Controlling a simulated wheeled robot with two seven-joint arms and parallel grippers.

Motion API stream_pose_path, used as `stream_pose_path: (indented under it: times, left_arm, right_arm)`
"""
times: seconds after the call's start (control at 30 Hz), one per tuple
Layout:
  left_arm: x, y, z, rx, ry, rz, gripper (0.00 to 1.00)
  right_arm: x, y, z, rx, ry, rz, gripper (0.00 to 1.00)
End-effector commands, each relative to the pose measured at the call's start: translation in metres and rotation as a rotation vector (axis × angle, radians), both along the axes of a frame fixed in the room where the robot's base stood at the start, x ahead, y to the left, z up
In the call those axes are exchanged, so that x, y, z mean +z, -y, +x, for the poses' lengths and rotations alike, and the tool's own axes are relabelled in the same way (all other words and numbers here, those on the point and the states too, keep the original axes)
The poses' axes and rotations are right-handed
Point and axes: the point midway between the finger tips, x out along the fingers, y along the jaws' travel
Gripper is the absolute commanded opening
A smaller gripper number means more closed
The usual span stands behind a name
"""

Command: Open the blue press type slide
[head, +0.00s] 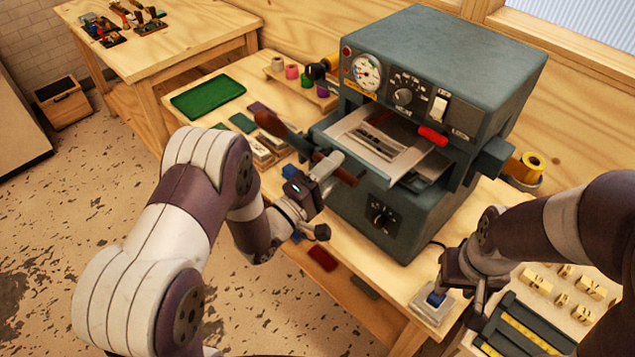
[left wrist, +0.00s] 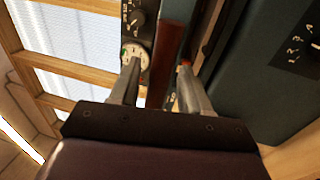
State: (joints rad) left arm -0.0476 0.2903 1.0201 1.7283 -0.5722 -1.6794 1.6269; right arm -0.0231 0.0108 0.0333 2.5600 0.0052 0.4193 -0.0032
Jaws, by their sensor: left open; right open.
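The blue-grey press (head: 430,75) stands on the wooden bench, with a dial and knobs on its front. Its silver slide (head: 385,140) shows in the opening at the front. My left gripper (head: 334,166) is open at this bar. In the left wrist view the bar (left wrist: 170,55) runs between the two spread fingers (left wrist: 160,88); contact cannot be told. My right gripper (head: 460,288) is low at the bench's front right, by a small pale block with a blue button (head: 436,298); its fingers are partly hidden.
A red grip (head: 432,136) sits at the press's right front. A green mat (head: 208,96) and several small blocks lie left of the press. A yellow roll (head: 531,165) stands right of it. A slotted dark rack (head: 525,325) and wooden pieces lie at the lower right.

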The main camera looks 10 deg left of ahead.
Motion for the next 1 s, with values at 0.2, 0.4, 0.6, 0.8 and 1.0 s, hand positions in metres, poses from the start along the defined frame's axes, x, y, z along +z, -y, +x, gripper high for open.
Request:
stream_pose_path:
  times: [0.2,0.4,0.6,0.8,1.0]
  left_arm:
    - [-0.013,-0.027,-0.035,0.006,-0.003,-0.002,0.47]
    - [-0.022,-0.056,-0.074,0.007,-0.001,-0.002,0.47]
    - [-0.024,-0.068,-0.094,0.002,-0.001,-0.002,0.47]
    - [-0.023,-0.069,-0.095,0.0,0.0,-0.001,0.47]
    - [-0.023,-0.069,-0.095,0.0,0.0,-0.001,0.47]
  right_arm:
    - [-0.017,0.0,0.0,0.0,0.0,0.0,0.43]
    - [-0.029,0.0,0.0,0.0,0.0,0.0,0.43]
    - [-0.032,0.0,0.0,0.0,0.0,0.0,0.43]
    - [-0.032,0.0,0.0,0.0,0.0,0.0,0.43]
    - [-0.032,0.0,0.0,0.0,0.0,0.0,0.43]
